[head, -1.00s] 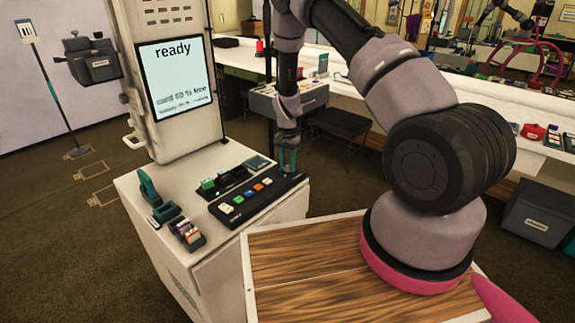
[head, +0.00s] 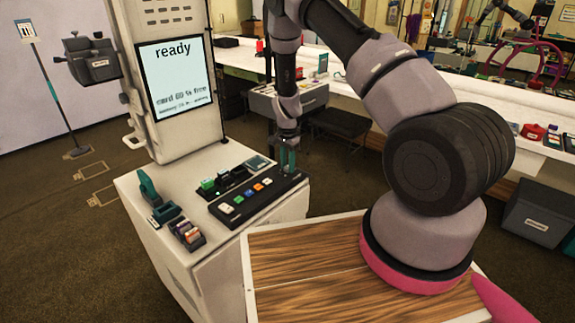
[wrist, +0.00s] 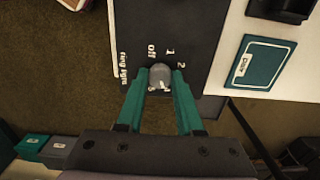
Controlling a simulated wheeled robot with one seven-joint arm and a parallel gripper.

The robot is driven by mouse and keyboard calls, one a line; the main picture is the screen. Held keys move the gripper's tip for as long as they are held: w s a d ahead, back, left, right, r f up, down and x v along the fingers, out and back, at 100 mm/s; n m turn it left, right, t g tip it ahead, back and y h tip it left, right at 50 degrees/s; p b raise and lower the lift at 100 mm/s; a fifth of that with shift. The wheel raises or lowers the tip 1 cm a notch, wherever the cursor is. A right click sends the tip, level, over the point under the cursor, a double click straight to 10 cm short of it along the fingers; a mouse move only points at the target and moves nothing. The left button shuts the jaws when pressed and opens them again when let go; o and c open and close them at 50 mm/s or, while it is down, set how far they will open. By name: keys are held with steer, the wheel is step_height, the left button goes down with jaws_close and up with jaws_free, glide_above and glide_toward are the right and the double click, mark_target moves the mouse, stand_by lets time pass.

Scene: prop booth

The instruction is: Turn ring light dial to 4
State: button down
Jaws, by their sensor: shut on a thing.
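The ring light dial (wrist: 159,74) is a small grey knob at the end of the dark control panel (wrist: 180,25). In the wrist view, the printed words "off", "1", "2" and "ring light" show around it. Small pale marks on its near side are too small to read, and I cannot tell where it points. My gripper (wrist: 159,76) has its two teal fingers closed on either side of the dial. In the head view, my gripper (head: 287,158) is at the right end of the panel, and its fingers hide the dial.
Coloured buttons (head: 258,187) line the panel on the white cabinet. A teal card pad (wrist: 262,62) lies beside the panel. A screen (head: 175,78) reading "ready" stands behind. A teal stapler-like item (head: 149,188) sits at the cabinet's left.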

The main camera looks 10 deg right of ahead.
steer(key=c, duration=0.5)
jaws_free()
steer(key=shift+c, duration=0.2)
step_height(320, 180, up, 11)
step_height(320, 180, up, 13)
steer(key=t+y, duration=0.1)
glide_above(287, 167)
steer(key=s+d, duration=0.1)
steer(key=s, duration=0.1)
steer(key=s+d+r+n+t+y, duration=0.1)
steer(key=s+r, duration=0.3)
steer(key=r, duration=0.4)
steer(key=s+d+r+n+t+y, duration=0.1)
steer(key=s+r+n, duration=0.1)
steer(key=s+r, duration=0.35)
steer(key=s+d+r+n+t, duration=0.1)
steer(key=s+r+t, duration=0.1)
steer(key=s+r, duration=0.4)
steer(key=s+d+r+n+t+h, duration=0.1)
steer(key=s+r, duration=0.5)
steer(key=s, duration=0.7)
steer(key=shift+d+r+n+t, duration=0.4)
steer(key=shift+d+n+t, duration=0.25)
steer(key=shift+n, duration=0.15)
